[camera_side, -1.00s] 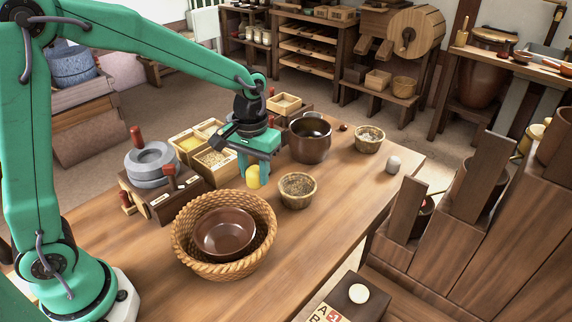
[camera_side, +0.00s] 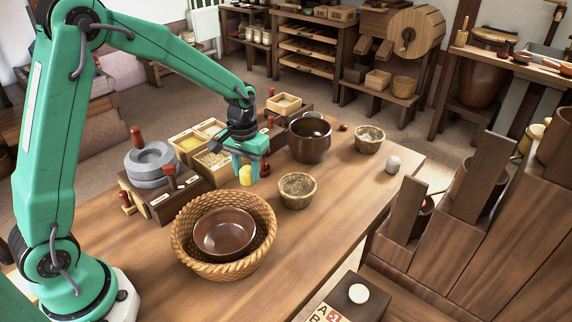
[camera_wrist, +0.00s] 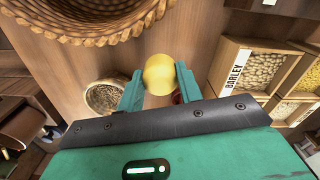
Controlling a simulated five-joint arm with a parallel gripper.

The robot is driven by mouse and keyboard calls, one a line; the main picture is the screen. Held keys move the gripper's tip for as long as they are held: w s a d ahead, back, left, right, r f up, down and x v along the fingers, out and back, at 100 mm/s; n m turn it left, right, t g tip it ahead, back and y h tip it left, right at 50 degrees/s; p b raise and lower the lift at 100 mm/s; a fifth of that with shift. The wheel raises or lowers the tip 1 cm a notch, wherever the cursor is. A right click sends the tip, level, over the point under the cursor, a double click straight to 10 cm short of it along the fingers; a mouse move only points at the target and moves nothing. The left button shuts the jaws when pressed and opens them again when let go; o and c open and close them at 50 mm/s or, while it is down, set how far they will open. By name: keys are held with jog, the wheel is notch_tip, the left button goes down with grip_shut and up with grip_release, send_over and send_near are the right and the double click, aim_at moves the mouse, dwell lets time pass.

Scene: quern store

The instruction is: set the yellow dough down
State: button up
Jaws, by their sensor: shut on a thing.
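The yellow dough (camera_side: 246,175) is a small rounded lump between the fingers of my green gripper (camera_side: 250,171). In the wrist view the dough (camera_wrist: 159,74) sits between the two fingertips of my gripper (camera_wrist: 159,84), which are shut on it. Wooden table top (camera_side: 150,262) shows beyond it. I cannot tell for sure whether the dough touches the table or hangs just above it. A small red-brown thing shows close behind the gripper's right finger in the wrist view and is mostly hidden.
A wicker basket (camera_side: 185,250) holding a brown bowl (camera_side: 223,230) stands in front. A small stone-like bowl (camera_side: 297,203) is to the right, a brown pot (camera_side: 310,148) behind. Grain boxes (camera_side: 213,168), one labelled BARLEY (camera_wrist: 236,70), and a quern (camera_side: 150,168) lie left.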

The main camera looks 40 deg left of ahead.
aim_at(244, 168)
jog(key=shift+w+a+f, duration=0.35)
jog(key=shift+a+f, duration=0.1)
jog(key=shift+a, duration=0.25)
jog(key=shift+w+a+f, duration=0.35)
jog(key=shift+a+f, duration=0.1)
jog(key=shift+a, duration=0.25)
jog(key=shift+f, duration=2)
jog(key=shift+f, duration=0.2)
jog(key=o, duration=1)
jog(key=shift+r, duration=0.15)
